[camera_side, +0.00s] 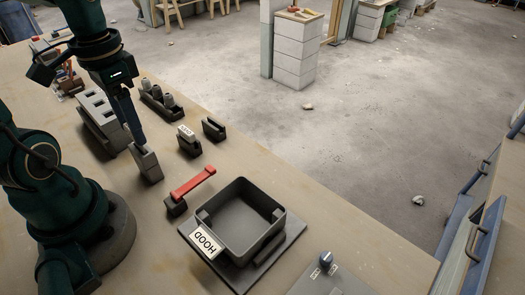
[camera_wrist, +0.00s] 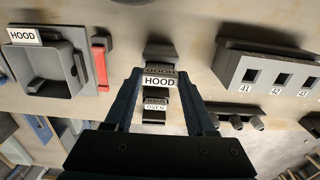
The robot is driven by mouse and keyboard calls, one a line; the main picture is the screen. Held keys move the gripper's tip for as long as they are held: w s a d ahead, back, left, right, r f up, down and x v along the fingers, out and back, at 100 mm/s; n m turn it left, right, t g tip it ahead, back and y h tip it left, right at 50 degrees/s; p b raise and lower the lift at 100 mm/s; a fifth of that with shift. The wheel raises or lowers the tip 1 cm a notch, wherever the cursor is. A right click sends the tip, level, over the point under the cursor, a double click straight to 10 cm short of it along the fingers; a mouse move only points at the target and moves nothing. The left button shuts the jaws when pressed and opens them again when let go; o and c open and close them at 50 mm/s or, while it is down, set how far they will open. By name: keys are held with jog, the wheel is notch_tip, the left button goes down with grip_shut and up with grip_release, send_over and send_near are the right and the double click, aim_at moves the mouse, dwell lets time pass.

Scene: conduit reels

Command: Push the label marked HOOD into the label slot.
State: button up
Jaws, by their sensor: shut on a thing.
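My gripper (camera_side: 141,144) points down over a grey upright block (camera_side: 150,168). In the wrist view its two dark fingers (camera_wrist: 160,73) flank a white label marked HOOD (camera_wrist: 159,81) and are shut on it, in front of the grey block. I cannot tell how far the label sits in the block; it is hidden in the side view. A square grey tray (camera_side: 240,192) carries another white HOOD plate (camera_side: 207,243) on its near edge, also seen in the wrist view (camera_wrist: 24,36). I cannot tell which part is the label slot.
A small holder (camera_side: 189,145) bears a white label reading OVEN (camera_wrist: 154,107). An empty-looking holder (camera_side: 213,129) stands beyond it. A red-handled piece (camera_side: 194,183) lies between the block and the tray. A numbered grey block (camera_wrist: 268,75) and a rack of cylinders (camera_side: 160,102) stand on the other side.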

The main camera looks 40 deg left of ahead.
jog(key=shift+f, duration=1.3)
dwell(0.9)
jog(key=o, duration=1.5)
jog(key=shift+r, duration=3.5)
jog(key=shift+d, duration=0.1)
